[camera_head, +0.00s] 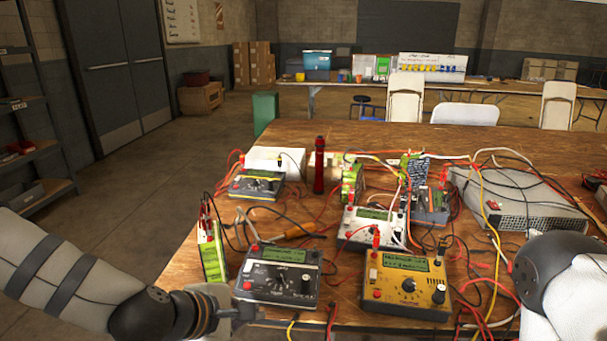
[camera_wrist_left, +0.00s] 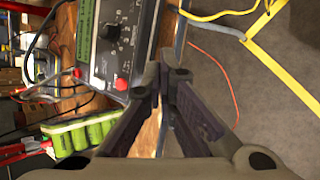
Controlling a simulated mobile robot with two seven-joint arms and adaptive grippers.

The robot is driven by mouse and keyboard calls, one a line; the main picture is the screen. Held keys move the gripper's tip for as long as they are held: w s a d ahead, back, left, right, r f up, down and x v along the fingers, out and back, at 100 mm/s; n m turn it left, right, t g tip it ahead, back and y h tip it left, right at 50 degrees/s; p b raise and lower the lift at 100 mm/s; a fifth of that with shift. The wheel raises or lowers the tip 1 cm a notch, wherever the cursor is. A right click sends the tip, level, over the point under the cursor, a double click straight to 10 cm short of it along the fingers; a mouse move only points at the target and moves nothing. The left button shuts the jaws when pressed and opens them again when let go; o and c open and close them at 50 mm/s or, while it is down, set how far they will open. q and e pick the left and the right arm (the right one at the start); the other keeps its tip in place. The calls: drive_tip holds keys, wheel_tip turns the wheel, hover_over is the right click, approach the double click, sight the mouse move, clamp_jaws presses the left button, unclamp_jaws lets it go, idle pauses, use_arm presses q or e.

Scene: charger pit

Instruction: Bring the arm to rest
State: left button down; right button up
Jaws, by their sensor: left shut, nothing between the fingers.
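My left arm (camera_head: 75,290) comes in from the left in the head view. My left gripper (camera_head: 245,312) is at the near left edge of the table, just in front of the black meter (camera_head: 280,275). In the left wrist view, the left gripper's fingertips (camera_wrist_left: 167,75) are together with nothing between them. The black meter (camera_wrist_left: 112,40) shows just beyond and left of the fingertips in that view; I cannot tell whether they touch. My right arm (camera_head: 560,275) shows at the right of the head view, and its gripper is out of sight.
The wooden table (camera_head: 365,133) is crowded with meters, including a yellow meter (camera_head: 407,285), a grey power unit (camera_head: 520,200), a red flashlight (camera_head: 319,165) and tangled cables. A green battery pack (camera_head: 212,250) stands left of the black meter. Open floor (camera_head: 150,200) lies left of the table.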

use_arm(q)
drive_tip(key=s+f+m+g+y, duration=0.1)
drive_tip(key=s+f+m+g, duration=0.4)
drive_tip(key=s+f, duration=0.8)
drive_tip(key=s+a+f+m+g+y, duration=0.1)
drive_tip(key=s+a+m, duration=0.2)
drive_tip(key=s, duration=0.5)
drive_tip(key=s+a+f+m+g+y, duration=0.1)
drive_tip(key=s+a+f+m+g, duration=0.1)
drive_tip(key=s+m, duration=0.3)
drive_tip(key=s+a+f+m+g+y, duration=0.1)
drive_tip(key=s+a+m, duration=0.3)
drive_tip(key=s, duration=0.6)
drive_tip(key=shift+s+a+f+m+g, duration=0.3)
drive_tip(key=shift+s+a+g, duration=0.15)
drive_tip(key=shift+g, duration=0.15)
